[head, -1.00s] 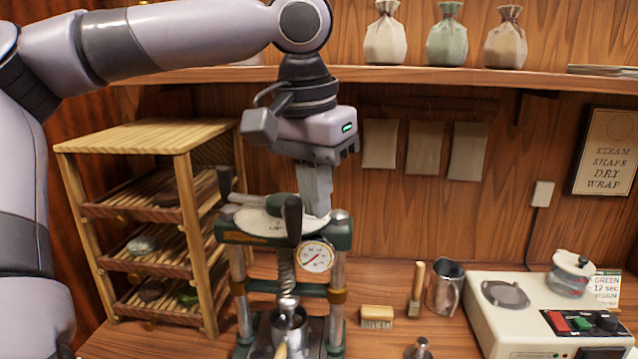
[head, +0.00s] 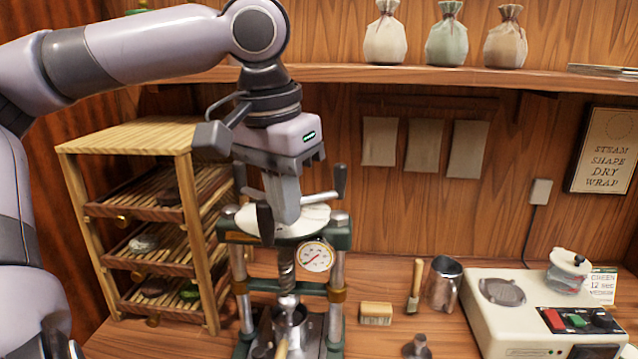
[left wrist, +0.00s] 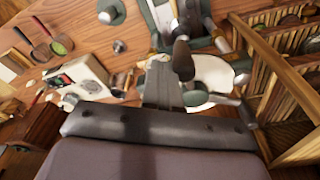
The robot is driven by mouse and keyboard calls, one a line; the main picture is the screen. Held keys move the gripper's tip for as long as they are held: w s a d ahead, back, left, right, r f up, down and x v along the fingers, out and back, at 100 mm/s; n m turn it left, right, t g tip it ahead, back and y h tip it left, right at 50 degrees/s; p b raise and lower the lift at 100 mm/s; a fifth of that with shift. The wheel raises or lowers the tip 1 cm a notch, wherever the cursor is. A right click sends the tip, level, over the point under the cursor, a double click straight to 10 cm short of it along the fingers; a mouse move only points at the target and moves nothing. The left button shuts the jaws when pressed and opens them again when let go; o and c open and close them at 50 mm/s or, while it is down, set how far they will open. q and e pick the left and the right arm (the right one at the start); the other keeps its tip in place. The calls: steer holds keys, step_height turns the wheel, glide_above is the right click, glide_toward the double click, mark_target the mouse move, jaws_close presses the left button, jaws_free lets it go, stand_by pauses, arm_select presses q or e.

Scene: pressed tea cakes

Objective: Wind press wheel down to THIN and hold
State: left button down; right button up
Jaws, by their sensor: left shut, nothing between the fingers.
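The press (head: 338,240) stands on the counter with a green top beam and steel columns. Its press wheel has handles with dark knobs, one at the front (head: 265,225) and one at the back right (head: 340,178). A pale disc (head: 310,219) lies under the handles; no THIN mark can be read on it. My left gripper (head: 287,215) is shut and empty, its fingers pointing down over the disc beside the front knob. Whether they touch a handle I cannot tell. In the left wrist view, the fingers (left wrist: 162,88) are beside a dark knob (left wrist: 183,60). My right gripper is not in view.
A wooden rack (head: 125,138) with trays stands close at the left. A dial gauge (head: 315,256) sits on the press front. A brush (head: 376,313), a steel jug (head: 443,284) and a cream heater unit (head: 520,310) are to the right. A shelf (head: 400,75) runs behind.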

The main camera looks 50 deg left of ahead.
arm_select(q)
steer(key=shift+s+a, duration=0.1)
steer(key=shift+s+a, duration=1.1)
steer(key=shift+a, duration=0.1)
steer(key=shift+a, duration=0.1)
steer(key=shift+s+a, duration=0.35)
steer(key=shift+a, duration=0.4)
steer(key=shift+s+a, duration=0.35)
steer(key=shift+a, duration=0.35)
steer(key=shift+s+a+b, duration=0.1)
steer(key=shift+a+b, duration=0.4)
steer(key=shift+a, duration=1.2)
steer(key=shift+a, duration=0.15)
